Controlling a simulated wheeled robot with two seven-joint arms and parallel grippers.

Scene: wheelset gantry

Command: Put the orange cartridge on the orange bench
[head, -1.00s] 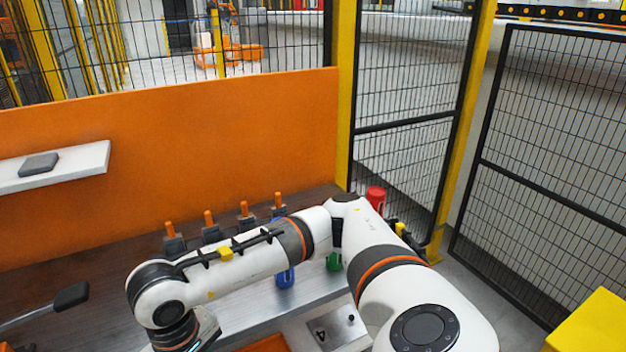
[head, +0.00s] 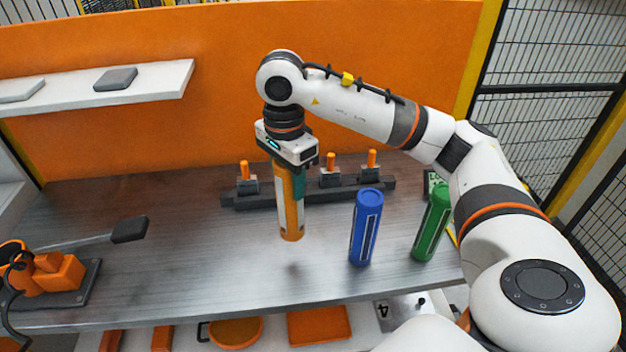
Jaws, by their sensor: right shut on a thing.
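The orange cartridge (head: 290,215) hangs upright from my right gripper (head: 290,172), which is shut on its upper part. A faint shadow lies on the bench top below it, and its lower end looks a little above the surface. The bench (head: 180,235) has a dark, brushed top with an orange back panel (head: 380,60) behind it. My left gripper is not in view.
A blue cartridge (head: 366,228) and a green cartridge (head: 432,222) stand right of the orange one. Behind is a dark rack (head: 345,192) with orange-tipped pegs. An orange device (head: 50,275) with a black-ended lever sits at left. The bench's middle left is clear.

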